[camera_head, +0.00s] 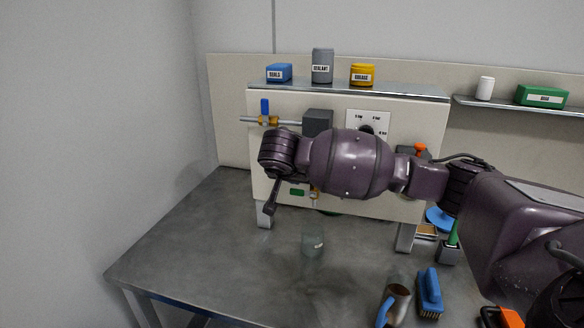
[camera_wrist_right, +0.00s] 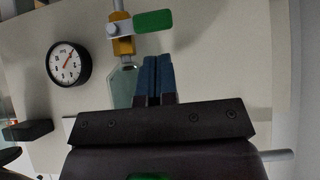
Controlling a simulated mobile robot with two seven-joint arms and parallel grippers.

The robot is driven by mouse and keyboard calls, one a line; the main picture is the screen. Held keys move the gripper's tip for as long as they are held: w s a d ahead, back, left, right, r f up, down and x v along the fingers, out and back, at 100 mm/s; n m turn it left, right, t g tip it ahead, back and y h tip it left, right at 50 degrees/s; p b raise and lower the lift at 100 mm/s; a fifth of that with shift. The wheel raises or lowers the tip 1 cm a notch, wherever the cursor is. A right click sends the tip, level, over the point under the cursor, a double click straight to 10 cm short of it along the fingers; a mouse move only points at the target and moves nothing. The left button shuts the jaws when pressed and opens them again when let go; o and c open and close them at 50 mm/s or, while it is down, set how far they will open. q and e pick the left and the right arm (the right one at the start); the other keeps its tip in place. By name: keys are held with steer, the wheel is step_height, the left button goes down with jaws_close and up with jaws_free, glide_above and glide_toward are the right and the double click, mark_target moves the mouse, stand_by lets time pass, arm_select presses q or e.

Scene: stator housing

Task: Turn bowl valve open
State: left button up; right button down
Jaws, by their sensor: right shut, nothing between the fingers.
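A brass valve (camera_wrist_right: 122,30) with a green lever handle (camera_wrist_right: 153,20) sits on a thin pipe at the top of the right wrist view. The handle lies crosswise to the pipe. A clear glass bowl (camera_wrist_right: 121,86) adjoins the valve. In the head view the green handle (camera_head: 297,192) and brass valve (camera_head: 314,194) show below my right arm, low on the cream panel. My right gripper (camera_wrist_right: 156,58) is shut and empty, its blue fingertips beside the bowl and apart from the handle. In the head view my arm hides its fingertips. My left gripper is not in view.
A second brass valve with a blue handle (camera_head: 264,107) is at the panel's upper left. A round gauge (camera_wrist_right: 68,63) shows in the wrist view. A glass jar (camera_head: 313,240) stands on the grey table (camera_head: 190,255). A blue brush (camera_head: 430,293) lies front right. The table's left side is clear.

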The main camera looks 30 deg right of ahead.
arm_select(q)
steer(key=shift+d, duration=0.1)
arm_select(e)
steer(key=shift+f, duration=1.15)
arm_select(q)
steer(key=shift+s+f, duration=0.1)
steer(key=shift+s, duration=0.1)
